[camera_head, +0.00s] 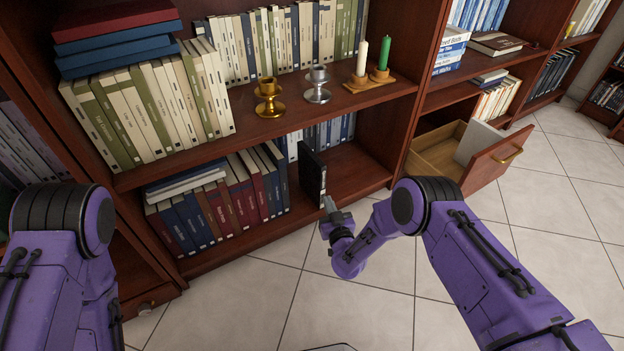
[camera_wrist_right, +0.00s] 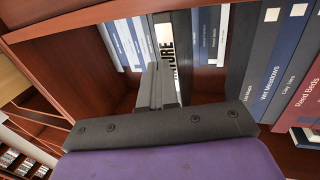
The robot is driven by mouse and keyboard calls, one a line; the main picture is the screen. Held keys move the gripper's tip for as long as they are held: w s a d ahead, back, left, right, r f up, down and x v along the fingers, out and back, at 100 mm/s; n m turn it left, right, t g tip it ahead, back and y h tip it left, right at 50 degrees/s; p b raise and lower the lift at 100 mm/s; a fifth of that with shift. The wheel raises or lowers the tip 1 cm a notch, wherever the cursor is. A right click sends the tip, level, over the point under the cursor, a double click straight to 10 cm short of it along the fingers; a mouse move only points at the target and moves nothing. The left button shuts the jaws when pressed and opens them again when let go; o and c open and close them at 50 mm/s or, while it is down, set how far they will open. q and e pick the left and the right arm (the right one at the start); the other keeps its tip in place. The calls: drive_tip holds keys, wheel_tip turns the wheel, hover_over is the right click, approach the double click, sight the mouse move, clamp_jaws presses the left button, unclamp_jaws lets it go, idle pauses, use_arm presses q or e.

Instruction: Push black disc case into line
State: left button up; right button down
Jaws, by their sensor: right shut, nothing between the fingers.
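The black disc case (camera_head: 312,174) stands upright on the lower shelf, right of the book row, and its front edge juts out past the book spines. In the right wrist view the case (camera_wrist_right: 183,60) is a dark upright slab with a light strip bearing large letters. My right gripper (camera_head: 327,203) is shut and empty, at the lower front edge of the case. Its fingers (camera_wrist_right: 156,82) point toward the case; I cannot tell whether they touch it. My left arm shows at the left, but its gripper is out of view.
Red and blue books (camera_head: 221,206) fill the lower shelf left of the case; bare shelf (camera_head: 355,171) lies to its right. Candlesticks (camera_head: 318,87) stand on the shelf above. An open drawer (camera_head: 487,163) sticks out at right.

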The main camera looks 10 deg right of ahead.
use_arm(q)
drive_tip(key=shift+f+b, duration=1.25)
drive_tip(key=shift+f, duration=0.15)
use_arm(e)
drive_tip(key=shift+w+a, duration=0.35)
drive_tip(key=shift+w, duration=0.5)
drive_tip(key=shift+w+a, duration=0.35)
drive_tip(key=shift+w, duration=0.5)
use_arm(q)
drive_tip(key=shift+r+p, duration=0.6)
drive_tip(key=shift+r, duration=0.05)
use_arm(e)
drive_tip(key=shift+s+d, duration=0.25)
drive_tip(key=shift+s, duration=0.35)
